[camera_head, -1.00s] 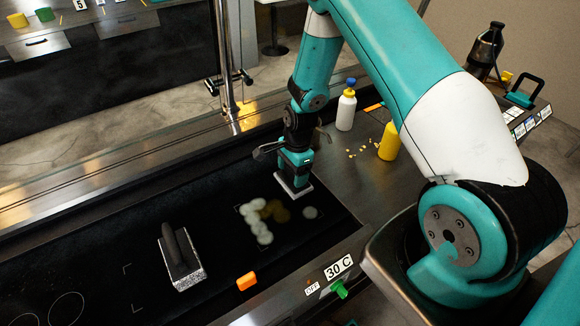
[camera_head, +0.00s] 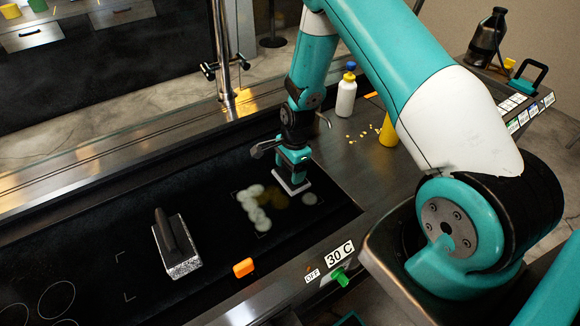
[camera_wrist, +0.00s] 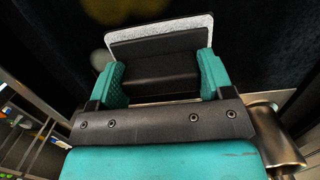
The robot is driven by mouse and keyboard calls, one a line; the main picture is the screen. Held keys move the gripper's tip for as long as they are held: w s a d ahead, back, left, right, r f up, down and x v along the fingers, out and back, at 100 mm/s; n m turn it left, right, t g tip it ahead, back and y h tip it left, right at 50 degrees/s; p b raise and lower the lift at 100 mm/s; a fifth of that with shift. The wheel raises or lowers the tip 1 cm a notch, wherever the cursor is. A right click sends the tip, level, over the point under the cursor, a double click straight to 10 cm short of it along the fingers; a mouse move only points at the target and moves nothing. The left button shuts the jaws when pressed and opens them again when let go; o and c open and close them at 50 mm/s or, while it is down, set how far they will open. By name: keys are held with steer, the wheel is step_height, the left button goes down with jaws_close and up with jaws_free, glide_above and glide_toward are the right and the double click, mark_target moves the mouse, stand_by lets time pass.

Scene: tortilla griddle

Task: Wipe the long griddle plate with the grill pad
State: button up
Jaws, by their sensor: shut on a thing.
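The long black griddle plate (camera_head: 90,215) runs across the lower left of the head view. Pale round smears and a yellowish-brown patch (camera_head: 270,197) mark its right part. My gripper (camera_head: 292,168) is over the plate's right end, shut on the grill pad. The grill pad (camera_head: 291,187) shows as a thin pale slab below the gripper, just behind the smears. In the wrist view the pad's black holder (camera_wrist: 160,70) sits between the teal fingers, with the grey pad edge (camera_wrist: 160,29) beyond. I cannot tell whether the pad touches the plate.
A foil-wrapped block with a dark handle (camera_head: 178,260) stands on the plate left of the smears. An orange piece (camera_head: 243,268) is at the front edge, near a green knob (camera_head: 340,277). A white bottle (camera_head: 346,97) and yellow bottle (camera_head: 389,132) stand on the steel counter (camera_head: 350,165).

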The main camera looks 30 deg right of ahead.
steer(key=shift+f+b, duration=0.5)
steer(key=shift+f, duration=0.15)
stand_by(0.4)
steer(key=shift+a, duration=2.55)
steer(key=shift+s, duration=0.1)
steer(key=shift+a, duration=2.5)
steer(key=shift+r, duration=0.1)
steer(key=shift+a+b, duration=0.3)
steer(key=shift+a, duration=1.1)
steer(key=shift+d+f, duration=0.2)
